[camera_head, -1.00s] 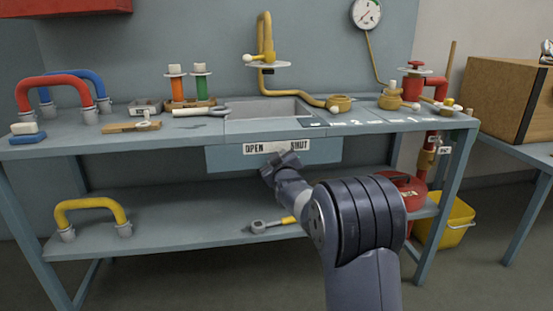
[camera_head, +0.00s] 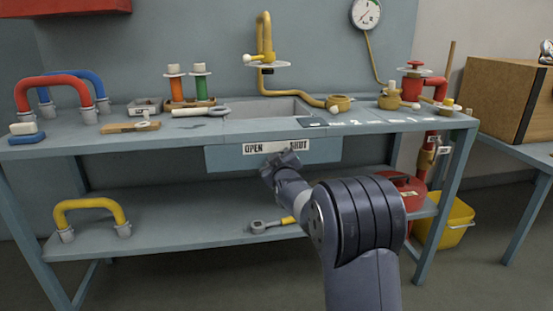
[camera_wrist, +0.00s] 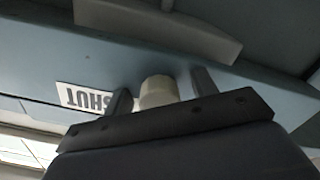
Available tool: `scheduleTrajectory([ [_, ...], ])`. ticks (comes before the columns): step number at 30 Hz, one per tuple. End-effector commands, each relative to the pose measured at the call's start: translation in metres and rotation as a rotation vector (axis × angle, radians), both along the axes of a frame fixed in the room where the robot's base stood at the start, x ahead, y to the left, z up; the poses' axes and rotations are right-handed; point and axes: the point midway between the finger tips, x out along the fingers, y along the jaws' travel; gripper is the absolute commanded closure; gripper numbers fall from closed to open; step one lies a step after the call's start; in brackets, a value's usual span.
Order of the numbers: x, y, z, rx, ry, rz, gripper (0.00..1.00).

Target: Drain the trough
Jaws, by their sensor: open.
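The trough (camera_head: 262,108) is a grey basin sunk into the bench top. Below it, the front panel (camera_head: 222,160) carries a white plate reading OPEN (camera_head: 254,149) at its left and SHUT at its right. My gripper (camera_head: 284,160) is at this panel, just left of the word SHUT, and covers the middle of the plate. In the wrist view a cream knob (camera_wrist: 158,92) stands between the two fingers of my gripper (camera_wrist: 163,90), beside the upside-down word SHUT (camera_wrist: 90,98). The fingers are open, one on each side of the knob. The head view does not show the knob.
A yellow swan-neck pipe (camera_head: 265,38) rises behind the trough, with a yellow hose along the bench top. A lower shelf (camera_head: 170,235) holds a yellow hose piece and a wrench. A red drum (camera_head: 408,190) and yellow bucket (camera_head: 455,220) stand at the right.

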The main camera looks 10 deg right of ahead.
Motion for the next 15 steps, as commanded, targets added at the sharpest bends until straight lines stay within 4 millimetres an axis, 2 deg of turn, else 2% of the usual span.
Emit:
scheduleTrajectory([
  [4,-0.006,0.000,0.001,0.000,0.001,0.000,0.46],
  [8,-0.021,0.000,0.002,0.000,0.000,0.000,0.46],
  [15,-0.061,0.000,0.002,0.000,0.000,0.000,0.46],
])
